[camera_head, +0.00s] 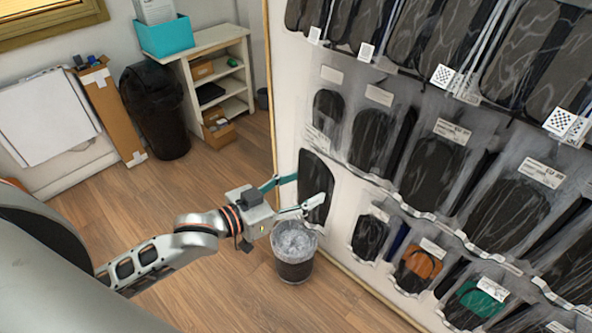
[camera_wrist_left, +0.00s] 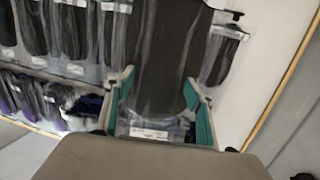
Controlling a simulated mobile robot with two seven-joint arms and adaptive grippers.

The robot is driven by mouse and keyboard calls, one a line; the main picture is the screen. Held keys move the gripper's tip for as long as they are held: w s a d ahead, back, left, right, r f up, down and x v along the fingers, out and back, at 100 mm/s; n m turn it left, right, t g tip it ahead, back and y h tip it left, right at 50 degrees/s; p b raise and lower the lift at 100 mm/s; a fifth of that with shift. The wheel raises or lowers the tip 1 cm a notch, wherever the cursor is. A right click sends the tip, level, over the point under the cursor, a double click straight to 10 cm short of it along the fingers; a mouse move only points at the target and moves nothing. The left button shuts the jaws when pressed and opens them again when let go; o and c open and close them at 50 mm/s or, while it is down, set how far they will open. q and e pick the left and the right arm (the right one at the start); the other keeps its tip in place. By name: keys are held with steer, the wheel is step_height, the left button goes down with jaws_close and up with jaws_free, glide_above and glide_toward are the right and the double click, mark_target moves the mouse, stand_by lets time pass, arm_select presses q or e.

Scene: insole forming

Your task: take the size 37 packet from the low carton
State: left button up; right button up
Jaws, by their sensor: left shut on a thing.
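My left gripper (camera_head: 307,190) is shut on a clear packet with a dark insole (camera_head: 315,170), held upright in front of the white display wall. In the left wrist view the packet (camera_wrist_left: 168,60) stands between the two teal fingers, with a white label (camera_wrist_left: 148,132) at its near end. The label's size cannot be read. An open brown carton (camera_head: 219,132) sits low at the foot of the white shelf, away from the gripper; its contents are too small to tell. My right gripper is out of view.
The display wall (camera_head: 341,237) carries rows of hanging insole packets (camera_head: 432,172), close to the right of my left gripper. A waste bin (camera_head: 294,262) stands on the floor below it. A black bin (camera_head: 158,112) and the white shelf (camera_head: 236,88) stand behind. The wooden floor (camera_head: 221,180) between is clear.

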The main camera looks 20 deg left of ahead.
arm_select(q)
steer(key=shift+w+a+r+m+g+h+p, duration=0.3)
steer(key=shift+a+r+m+g+h+p, duration=0.1)
steer(key=shift+a+g+h+p, duration=0.15)
steer(key=shift+w+a, duration=0.15)
steer(key=w+d, duration=0.2)
steer(key=w, duration=0.5)
steer(key=shift+w+d+b, duration=0.2)
steer(key=shift+d+b, duration=0.15)
steer(key=shift+b, duration=0.05)
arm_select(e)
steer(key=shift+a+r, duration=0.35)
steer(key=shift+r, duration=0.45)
arm_select(q)
steer(key=shift+f, duration=0.1)
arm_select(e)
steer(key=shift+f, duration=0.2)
